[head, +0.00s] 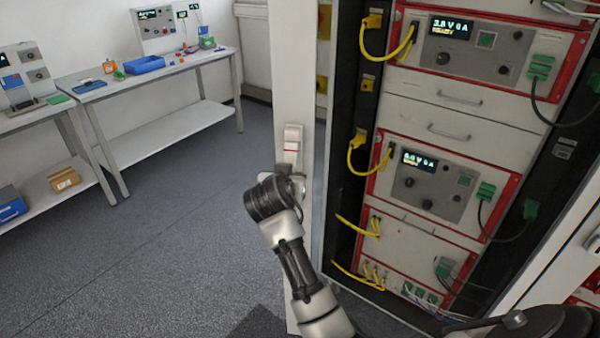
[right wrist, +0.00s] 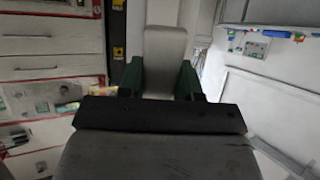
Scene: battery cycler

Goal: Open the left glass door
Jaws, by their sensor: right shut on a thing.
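The left glass door shows as a tall white frame post (head: 294,60) just left of the open-fronted rack. Its pale handle (head: 292,148) is on that post. My right arm reaches up to it from the bottom centre, with the right gripper (head: 290,182) at the handle's lower part. In the right wrist view the green fingers (right wrist: 160,80) are shut on either side of the pale grey handle (right wrist: 165,50). The fingertips are partly hidden in the head view by the wrist. I cannot tell where the glass pane lies. My left gripper is out of view.
The rack holds red-edged instruments (head: 425,180) with yellow cables (head: 400,45) and green plugs. Another white frame with a handle (head: 592,238) is at the right edge. Benches (head: 190,60) with devices and a blue tray (head: 145,64) stand back left. The grey floor (head: 180,230) between is clear.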

